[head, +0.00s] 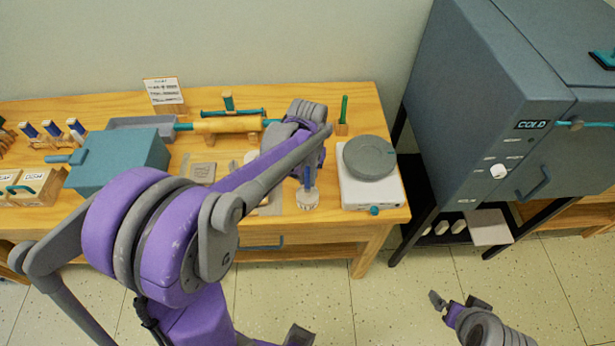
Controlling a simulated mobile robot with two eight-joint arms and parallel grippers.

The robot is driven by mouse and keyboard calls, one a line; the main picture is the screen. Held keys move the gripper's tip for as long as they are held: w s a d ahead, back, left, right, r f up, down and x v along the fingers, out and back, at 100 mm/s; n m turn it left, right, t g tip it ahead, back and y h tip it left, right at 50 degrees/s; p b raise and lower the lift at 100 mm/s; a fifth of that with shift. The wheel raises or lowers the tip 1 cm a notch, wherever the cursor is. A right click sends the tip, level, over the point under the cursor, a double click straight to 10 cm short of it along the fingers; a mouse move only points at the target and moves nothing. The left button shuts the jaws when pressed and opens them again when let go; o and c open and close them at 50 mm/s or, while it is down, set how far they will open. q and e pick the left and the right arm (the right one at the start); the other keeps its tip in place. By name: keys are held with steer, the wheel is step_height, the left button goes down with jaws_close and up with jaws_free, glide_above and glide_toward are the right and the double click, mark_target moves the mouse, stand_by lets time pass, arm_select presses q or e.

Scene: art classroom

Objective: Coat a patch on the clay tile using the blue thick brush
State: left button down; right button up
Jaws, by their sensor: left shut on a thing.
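My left gripper (307,163) is over the right part of the wooden table, mostly covered by its own arm. It is shut on the blue brush (308,179), whose handle points down. Below the handle is a pale ribbed piece (307,199); I cannot tell whether it is the brush head or a small pot. A flat grey-tan square, seemingly the clay tile (203,172), lies left of my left arm. Another pale piece behind the arm is partly hidden. My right gripper (458,302) is open and empty above the floor at lower right.
A pottery wheel (370,158) on a white base stands right of the brush. A teal box (122,158), a rolling pin (228,126) and a green-handled tool (343,115) are on the table. A grey kiln (480,90) stands at right.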

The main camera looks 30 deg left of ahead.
stand_by(0.4)
arm_select(q)
steer(key=shift+r+p, duration=1.7)
steer(key=shift+r, duration=1.8)
arm_select(e)
steer(key=shift+t, duration=0.3)
steer(key=r, duration=0.1)
steer(key=w+r, duration=0.1)
steer(key=r, duration=0.1)
steer(key=w+r, duration=0.1)
steer(key=shift+w+r, duration=0.15)
steer(key=shift+r, duration=0.25)
arm_select(q)
steer(key=shift+s+f, duration=0.1)
